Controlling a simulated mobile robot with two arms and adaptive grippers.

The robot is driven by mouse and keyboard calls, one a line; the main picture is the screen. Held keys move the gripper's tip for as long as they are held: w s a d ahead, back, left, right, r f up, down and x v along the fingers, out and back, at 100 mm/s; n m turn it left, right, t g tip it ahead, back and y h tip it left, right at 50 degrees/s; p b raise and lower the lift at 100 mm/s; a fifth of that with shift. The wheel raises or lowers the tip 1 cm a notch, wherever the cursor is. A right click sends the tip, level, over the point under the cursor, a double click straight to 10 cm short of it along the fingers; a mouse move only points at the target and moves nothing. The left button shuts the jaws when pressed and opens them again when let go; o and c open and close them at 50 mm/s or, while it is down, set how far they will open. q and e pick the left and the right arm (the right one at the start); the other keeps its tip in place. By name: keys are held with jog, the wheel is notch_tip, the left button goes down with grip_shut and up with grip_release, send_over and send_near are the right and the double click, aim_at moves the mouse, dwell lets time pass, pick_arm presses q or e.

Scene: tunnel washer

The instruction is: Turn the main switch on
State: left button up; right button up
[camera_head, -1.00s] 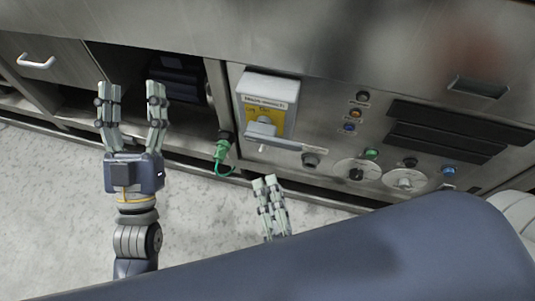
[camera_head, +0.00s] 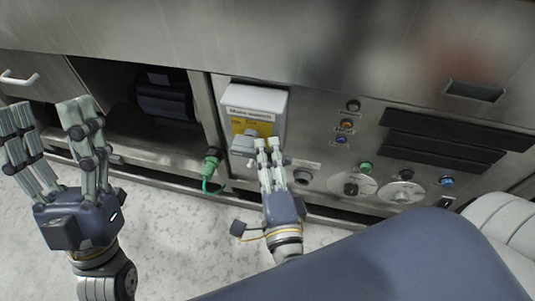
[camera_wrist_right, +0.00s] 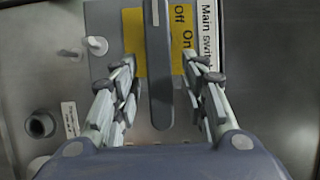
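The main switch is a light grey box (camera_head: 255,100) on the steel panel, with a yellow Off/On label (camera_head: 255,125). Its grey lever (camera_head: 243,145) shows below the label, partly hidden by my right fingers. In the right wrist view the long lever (camera_wrist_right: 160,75) runs lengthwise between my fingers, along the row of words. My right gripper (camera_head: 268,145) is at the switch; in the wrist view its fingers (camera_wrist_right: 160,68) are open, one on each side of the lever with gaps visible. My left gripper (camera_head: 45,105) is open and empty at the far left.
A green connector with a cable (camera_head: 211,160) hangs left of the switch. Buttons (camera_head: 346,124) and round knobs (camera_head: 351,188) sit to the right. An open compartment (camera_head: 125,110) lies to the left. A dark blue part crosses the lower right.

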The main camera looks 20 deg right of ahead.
jog(key=shift+w+d, duration=0.1)
jog(key=shift+w, duration=0.25)
grip_shut()
